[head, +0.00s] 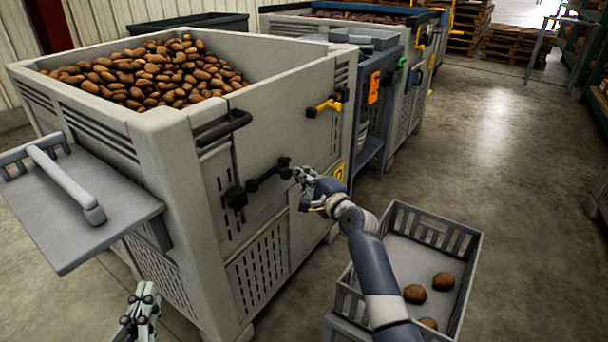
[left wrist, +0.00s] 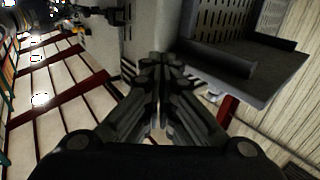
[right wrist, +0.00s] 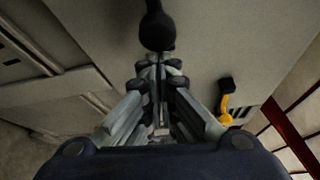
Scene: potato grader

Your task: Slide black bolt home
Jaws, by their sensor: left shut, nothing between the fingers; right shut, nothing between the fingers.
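The black bolt (head: 264,178) lies on the front of the big grey potato bin (head: 170,140), with its knobbed end at the right and a black bracket (head: 235,198) just left of it. My right gripper (head: 299,173) is shut and empty, its tips right beside the bolt's knobbed end. In the right wrist view a black knob (right wrist: 157,30) stands just ahead of the closed fingertips (right wrist: 160,60); I cannot tell whether they touch. My left gripper (head: 146,290) is shut and empty, low in front of the bin's left corner, away from the bolt.
A yellow-handled latch (head: 325,105) and a black curved handle (head: 225,128) sit higher on the bin. A grey shelf (head: 85,215) juts out at left. A grey crate (head: 400,215) with a few potatoes stands below my right arm. Floor at right is clear.

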